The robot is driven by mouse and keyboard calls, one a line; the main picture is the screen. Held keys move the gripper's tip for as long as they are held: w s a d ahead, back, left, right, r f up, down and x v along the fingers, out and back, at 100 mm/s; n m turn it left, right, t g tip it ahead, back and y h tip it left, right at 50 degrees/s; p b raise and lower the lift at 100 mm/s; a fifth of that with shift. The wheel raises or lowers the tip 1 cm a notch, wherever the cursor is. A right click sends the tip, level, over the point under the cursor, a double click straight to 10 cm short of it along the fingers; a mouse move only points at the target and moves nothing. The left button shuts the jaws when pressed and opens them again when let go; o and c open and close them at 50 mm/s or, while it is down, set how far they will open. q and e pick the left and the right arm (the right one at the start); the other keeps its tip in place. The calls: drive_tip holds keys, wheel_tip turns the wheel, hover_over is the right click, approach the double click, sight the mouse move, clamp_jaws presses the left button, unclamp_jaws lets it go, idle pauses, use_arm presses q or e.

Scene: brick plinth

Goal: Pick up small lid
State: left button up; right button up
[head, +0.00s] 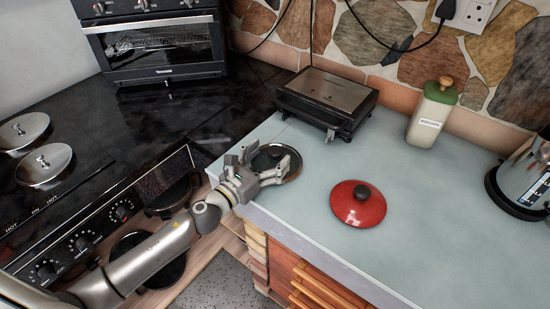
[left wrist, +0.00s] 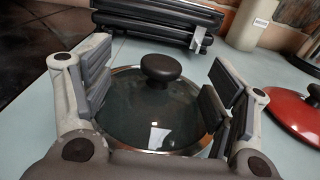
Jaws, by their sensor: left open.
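A dark glass lid (head: 292,166) with a metal rim and black knob lies on the pale counter near its left corner. It fills the middle of the left wrist view (left wrist: 150,115). My left gripper (head: 272,164) is open and empty over this lid, its fingers spread on either side of the knob. Whether the fingers touch the lid cannot be told. A red lid (head: 350,208) with a dark knob lies flat to the right, apart from the gripper. It shows partly at the right of the left wrist view (left wrist: 290,112). My right gripper is not in view.
A black-and-steel grill (head: 328,92) stands behind the glass lid. A green-topped jar (head: 430,115) and a kettle (head: 525,175) stand further right. The stove, with two steel lids (head: 44,165), is at left. The counter (head: 440,230) is clear around the red lid.

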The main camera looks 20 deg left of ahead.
use_arm(q)
drive_tip(key=shift+x, duration=1.5)
drive_tip(key=shift+s, duration=0.1)
drive_tip(key=shift+s+f, duration=0.15)
drive_tip(key=shift+f, duration=0.05)
drive_tip(key=c, duration=1.6)
drive_tip(key=shift+r, duration=0.1)
